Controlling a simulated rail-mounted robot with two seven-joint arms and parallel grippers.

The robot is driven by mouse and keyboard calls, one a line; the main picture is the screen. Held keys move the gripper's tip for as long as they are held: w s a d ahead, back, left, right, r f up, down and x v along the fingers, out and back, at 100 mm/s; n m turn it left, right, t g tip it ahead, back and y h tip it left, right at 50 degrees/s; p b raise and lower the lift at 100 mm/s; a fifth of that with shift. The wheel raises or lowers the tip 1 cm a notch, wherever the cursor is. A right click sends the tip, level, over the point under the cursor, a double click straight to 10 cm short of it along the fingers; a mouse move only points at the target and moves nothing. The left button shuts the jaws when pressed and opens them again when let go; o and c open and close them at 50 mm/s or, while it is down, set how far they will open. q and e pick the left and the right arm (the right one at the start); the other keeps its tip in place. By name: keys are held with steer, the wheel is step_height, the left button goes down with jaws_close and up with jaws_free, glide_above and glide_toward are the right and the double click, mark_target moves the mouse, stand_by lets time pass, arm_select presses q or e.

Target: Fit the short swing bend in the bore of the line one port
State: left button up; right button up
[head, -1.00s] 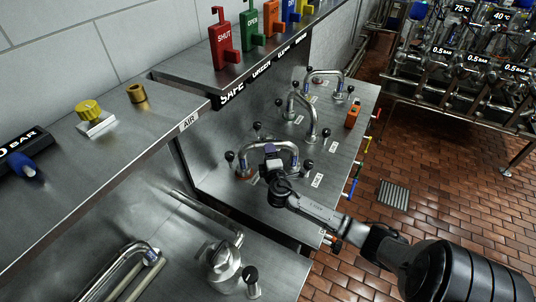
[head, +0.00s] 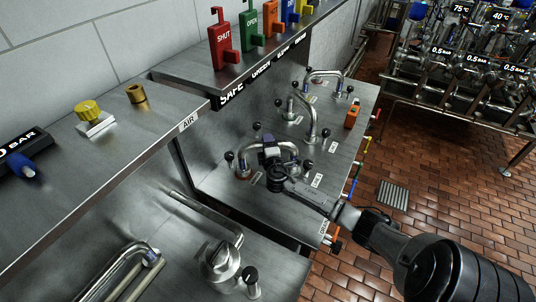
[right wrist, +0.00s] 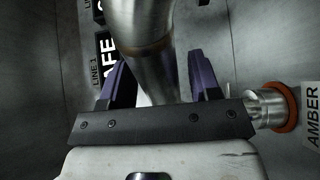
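The short swing bend, which I take to be the steel arch (head: 284,146) nearest my right gripper, stands on the steel panel in the head view. My right gripper (head: 270,156) is at this arch. In the right wrist view a thick steel pipe (right wrist: 158,50) runs between its two purple fingers (right wrist: 160,85). The fingers look spread on either side of the pipe; firm contact does not show. A "LINE 1" label (right wrist: 97,70) is left of the pipe. I cannot make out the line one bore clearly. My left gripper is not in view.
Two more steel arches (head: 312,118) stand farther back on the panel, with black-knobbed handles around them. An orange-ringed fitting (right wrist: 285,107) by an "AMBER" label is right of the gripper. A steel shelf (head: 95,160) lies left.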

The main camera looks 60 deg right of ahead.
jaws_close()
stand_by(0.3)
steer(key=shift+r, duration=0.1)
